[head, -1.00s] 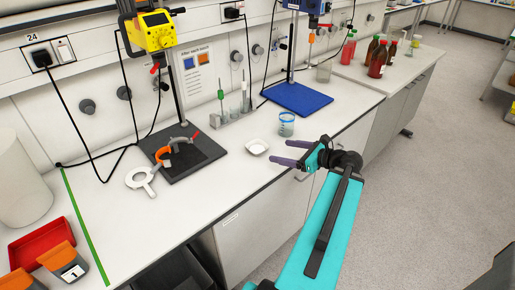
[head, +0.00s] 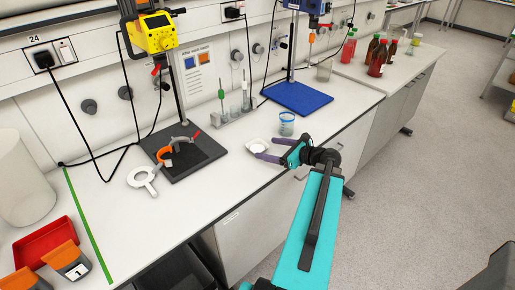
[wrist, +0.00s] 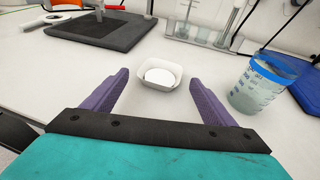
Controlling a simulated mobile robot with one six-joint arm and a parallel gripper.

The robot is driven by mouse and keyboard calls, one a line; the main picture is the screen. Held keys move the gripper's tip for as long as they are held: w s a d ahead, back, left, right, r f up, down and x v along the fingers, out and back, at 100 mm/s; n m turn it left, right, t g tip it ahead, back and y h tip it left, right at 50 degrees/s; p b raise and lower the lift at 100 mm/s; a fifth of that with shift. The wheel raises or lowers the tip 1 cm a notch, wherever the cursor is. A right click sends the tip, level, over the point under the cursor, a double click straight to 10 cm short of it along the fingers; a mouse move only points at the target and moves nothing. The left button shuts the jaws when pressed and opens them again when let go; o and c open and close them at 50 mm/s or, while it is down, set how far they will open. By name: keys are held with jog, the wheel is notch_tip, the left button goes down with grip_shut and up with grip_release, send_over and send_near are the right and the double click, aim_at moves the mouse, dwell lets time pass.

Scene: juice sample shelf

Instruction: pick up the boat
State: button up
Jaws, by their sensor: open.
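The boat (head: 256,144) is a small white square dish lying on the white bench top near its front edge. In the wrist view the boat (wrist: 174,81) sits upright ahead of me, with a round white patch inside; I cannot tell if that is powder or its base. My gripper (head: 264,149) is open and empty. In the wrist view its two purple fingers (wrist: 158,78) point toward the boat, one to each side, with the boat just beyond or at the tips. I cannot tell whether they touch it.
A beaker with a blue rim (wrist: 258,84) stands close to the right of the boat. A dark stand base (wrist: 100,30) with a clamp is at the left. A rack with glass tubes (head: 231,116) is behind. A blue stand base (head: 298,98) lies farther back.

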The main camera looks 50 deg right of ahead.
aim_at(261, 147)
jog(key=shift+w, duration=0.15)
jog(key=shift+f+p+x, duration=0.15)
jog(key=shift+p+x, duration=0.45)
jog(key=shift+x, duration=0.6)
jog(key=shift+f+p+x, duration=0.1)
jog(key=shift+p+x, duration=0.5)
jog(key=shift+x, duration=0.65)
jog(key=shift+d, duration=0.15)
jog(key=c, duration=1)
jog(key=shift+r, duration=0.15)
jog(key=shift+r+b, duration=0.85)
jog(key=shift+r, duration=0.8)
jog(key=s+d+b, duration=0.1)
jog(key=s, duration=0.4)
jog(key=s+d+r+b, duration=0.1)
jog(key=s+d, duration=0.1)
jog(key=s, duration=0.3)
jog(key=s+d+b, duration=0.2)
jog(key=s, duration=0.3)
jog(key=shift+s+d+r, duration=0.1)
jog(key=shift+s+r, duration=0.05)
jog(key=shift+r, duration=0.05)
